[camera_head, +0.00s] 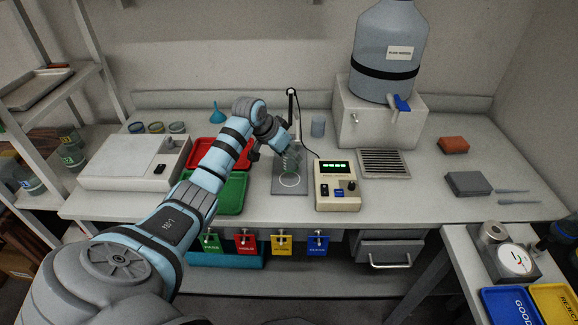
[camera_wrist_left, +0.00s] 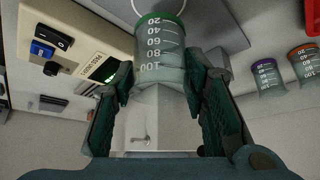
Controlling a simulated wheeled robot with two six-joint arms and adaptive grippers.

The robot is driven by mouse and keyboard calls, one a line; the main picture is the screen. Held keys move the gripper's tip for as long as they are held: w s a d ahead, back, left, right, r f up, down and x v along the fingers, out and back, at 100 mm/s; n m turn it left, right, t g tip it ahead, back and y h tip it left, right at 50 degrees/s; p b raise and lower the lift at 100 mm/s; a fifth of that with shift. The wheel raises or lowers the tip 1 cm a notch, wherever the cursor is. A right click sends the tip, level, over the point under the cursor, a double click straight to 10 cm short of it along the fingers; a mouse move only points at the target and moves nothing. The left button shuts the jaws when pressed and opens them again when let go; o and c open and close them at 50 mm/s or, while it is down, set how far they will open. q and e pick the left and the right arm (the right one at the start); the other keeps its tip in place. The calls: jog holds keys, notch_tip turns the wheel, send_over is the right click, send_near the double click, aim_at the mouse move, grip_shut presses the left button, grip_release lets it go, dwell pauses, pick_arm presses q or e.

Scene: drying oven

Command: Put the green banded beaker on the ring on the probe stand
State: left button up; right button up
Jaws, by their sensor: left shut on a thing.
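My left gripper (camera_head: 283,148) is shut on the green banded beaker (camera_wrist_left: 160,50), a clear beaker with white graduations. The beaker (camera_head: 291,160) shows faintly in the head view, above the grey base of the probe stand (camera_head: 289,188). The white ring (camera_head: 289,181) is drawn on that base, just below the beaker in the picture. A curve of the ring (camera_wrist_left: 160,9) shows past the green band in the wrist view. The fingers (camera_wrist_left: 160,90) press the beaker from both sides. I cannot tell the gap under the beaker. My right gripper is not in view.
The cream meter (camera_head: 337,186) stands close right of the stand, and a thin black-topped rod (camera_head: 292,100) rises behind. Red (camera_head: 220,152) and green (camera_head: 229,193) trays lie to the left.

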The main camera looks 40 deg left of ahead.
aim_at(289, 164)
pick_arm(q)
notch_tip(289, 164, down, 4)
jog(key=shift+d+f, duration=0.1)
jog(key=shift+f, duration=0.15)
jog(key=o, duration=1.2)
jog(key=d+p+v, duration=0.1)
jog(key=v, duration=1.1)
jog(key=shift+a, duration=0.45)
